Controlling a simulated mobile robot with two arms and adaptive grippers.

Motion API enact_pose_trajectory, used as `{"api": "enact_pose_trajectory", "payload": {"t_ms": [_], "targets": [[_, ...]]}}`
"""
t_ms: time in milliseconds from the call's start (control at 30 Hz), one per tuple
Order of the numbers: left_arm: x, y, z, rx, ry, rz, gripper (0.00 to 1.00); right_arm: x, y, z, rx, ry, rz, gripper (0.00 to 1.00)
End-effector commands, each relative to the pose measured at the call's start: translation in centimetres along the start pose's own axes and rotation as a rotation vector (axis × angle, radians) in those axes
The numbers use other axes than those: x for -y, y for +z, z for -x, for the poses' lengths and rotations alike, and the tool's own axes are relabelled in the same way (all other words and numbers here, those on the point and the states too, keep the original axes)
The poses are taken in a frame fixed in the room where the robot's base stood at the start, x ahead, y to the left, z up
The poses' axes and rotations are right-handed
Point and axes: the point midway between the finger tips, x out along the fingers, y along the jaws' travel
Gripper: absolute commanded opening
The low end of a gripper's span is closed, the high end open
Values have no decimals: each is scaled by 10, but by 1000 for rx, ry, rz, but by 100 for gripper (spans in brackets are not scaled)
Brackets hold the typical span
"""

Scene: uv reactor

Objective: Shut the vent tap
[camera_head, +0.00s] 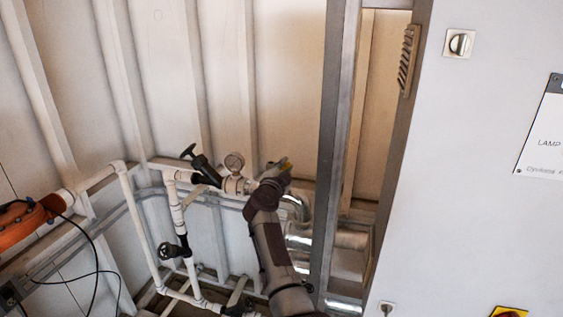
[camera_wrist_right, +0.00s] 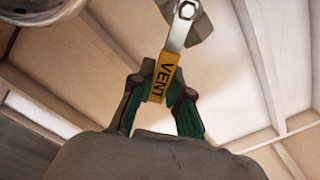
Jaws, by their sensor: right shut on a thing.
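The vent tap has a metal lever with a bolt at its pivot and a yellow sleeve (camera_wrist_right: 167,75) marked VENT. In the right wrist view the lever runs from the pivot at the top down to the sleeve. My right gripper (camera_wrist_right: 160,98) is shut on the yellow sleeve, with its green-sided fingers on either side. In the head view my right gripper (camera_head: 275,174) is at the pipework just right of the gauge, and a bit of the yellow sleeve (camera_head: 286,163) shows there. The gripper hides most of the tap in the head view. My left gripper is not in view.
A pressure gauge (camera_head: 234,162) and a black-handled valve (camera_head: 200,164) sit just left of my gripper. White pipes (camera_head: 145,232) and a black handwheel (camera_head: 168,250) are lower left. A grey metal post (camera_head: 333,130) and silver ducting (camera_head: 345,238) stand close on the right.

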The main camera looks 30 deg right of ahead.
Motion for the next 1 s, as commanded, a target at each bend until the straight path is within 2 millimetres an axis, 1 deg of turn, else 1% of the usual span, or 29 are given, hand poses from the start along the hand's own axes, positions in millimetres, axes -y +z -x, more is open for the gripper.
{"api": "enact_pose_trajectory", "payload": {"t_ms": [33,133,500,700,1000], "targets": [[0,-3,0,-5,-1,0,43,-5,2,1,2,4,-42,0],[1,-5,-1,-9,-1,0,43,-12,2,0,0,4,-136,0],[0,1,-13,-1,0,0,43,-31,8,0,0,4,-445,0],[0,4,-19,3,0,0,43,-36,12,1,0,4,-555,0],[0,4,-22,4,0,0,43,-40,14,0,-1,5,-632,0]]}}
